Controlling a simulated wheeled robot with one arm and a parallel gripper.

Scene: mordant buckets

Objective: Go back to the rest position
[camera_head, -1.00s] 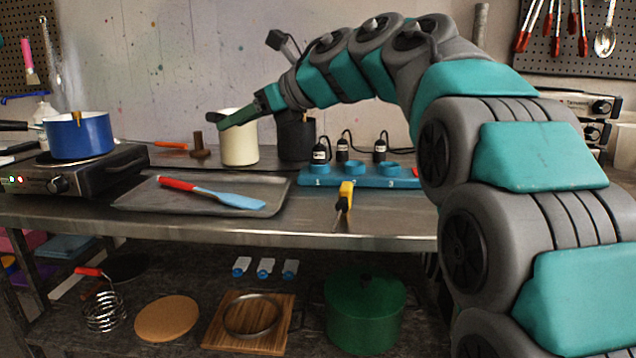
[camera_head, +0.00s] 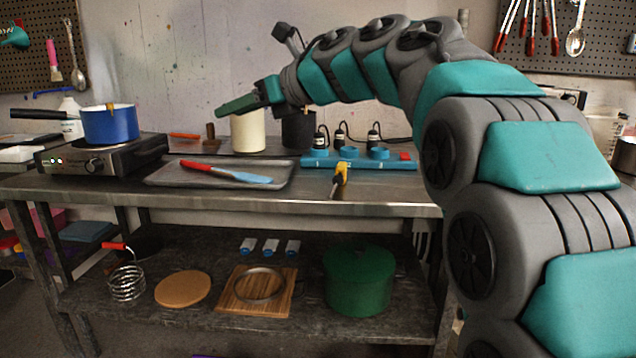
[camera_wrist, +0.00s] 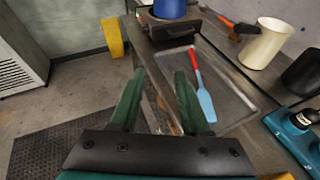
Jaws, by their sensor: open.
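My gripper (camera_head: 237,107) is raised in front of the workbench in the head view, at the height of the cream bucket's rim and overlapping it in the picture. In the wrist view my gripper (camera_wrist: 160,97) shows its two green fingers apart with nothing between them. The cream bucket (camera_head: 248,133) stands upright at the back of the bench (camera_head: 385,203), with a black bucket (camera_head: 298,132) to its right. Both also show in the wrist view, the cream bucket (camera_wrist: 266,44) at upper right and the black bucket (camera_wrist: 303,73) at the right edge.
A blue pot (camera_head: 110,125) sits on the hot plate (camera_head: 140,152) at left. A metal tray (camera_head: 160,180) holds a spatula with a red handle (camera_head: 225,173). A blue rack (camera_head: 400,165) with small dark bottles is at right. A green pot (camera_head: 358,285) stands on the lower shelf.

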